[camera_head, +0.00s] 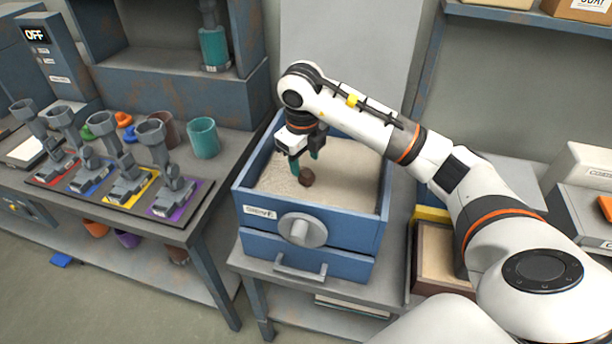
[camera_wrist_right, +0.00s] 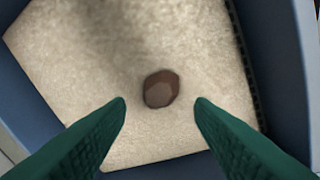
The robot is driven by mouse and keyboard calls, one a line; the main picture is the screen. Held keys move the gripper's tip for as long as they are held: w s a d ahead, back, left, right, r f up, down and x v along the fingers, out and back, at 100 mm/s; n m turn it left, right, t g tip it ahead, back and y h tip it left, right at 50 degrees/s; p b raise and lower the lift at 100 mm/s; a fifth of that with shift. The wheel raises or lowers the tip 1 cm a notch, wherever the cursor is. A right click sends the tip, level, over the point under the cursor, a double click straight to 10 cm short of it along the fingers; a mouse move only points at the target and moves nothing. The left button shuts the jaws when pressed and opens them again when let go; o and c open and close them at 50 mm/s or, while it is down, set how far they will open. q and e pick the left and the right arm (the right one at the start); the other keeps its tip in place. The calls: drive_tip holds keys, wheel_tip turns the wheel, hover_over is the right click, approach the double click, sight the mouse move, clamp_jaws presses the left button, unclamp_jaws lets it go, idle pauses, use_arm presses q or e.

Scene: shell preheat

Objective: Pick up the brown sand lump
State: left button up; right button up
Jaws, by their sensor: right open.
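The brown sand lump (camera_head: 306,178) lies on the pale sand inside the blue sand box (camera_head: 315,246). In the right wrist view the lump (camera_wrist_right: 160,89) is a dark faceted piece near the middle of the picture. My right gripper (camera_head: 305,166) is open above the sand, with its green fingertips close to the lump. In the right wrist view its fingers (camera_wrist_right: 160,104) stand apart on either side, with the lump between and slightly beyond their tips. I cannot tell the exact height gap. My left gripper is not in view.
The box walls surround the sand closely, and a round grey knob (camera_head: 302,230) sits on its front. To the left, a bench holds several grey tools on coloured pads (camera_head: 120,185) and a teal cup (camera_head: 203,138). A wooden bin (camera_head: 437,262) stands to the right.

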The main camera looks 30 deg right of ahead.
sight(306, 173)
drive_tip(key=f, duration=0.1)
drive_tip(key=f+p, duration=0.1)
drive_tip(key=f, duration=0.2)
drive_tip(key=shift+d+f, duration=0.2)
drive_tip(key=shift+d, duration=0.1)
drive_tip(key=shift+w+f, duration=0.15)
drive_tip(key=shift+f, duration=0.2)
drive_tip(key=shift+c, duration=0.6)
drive_tip(key=c, duration=0.7)
drive_tip(key=shift+r, duration=0.1)
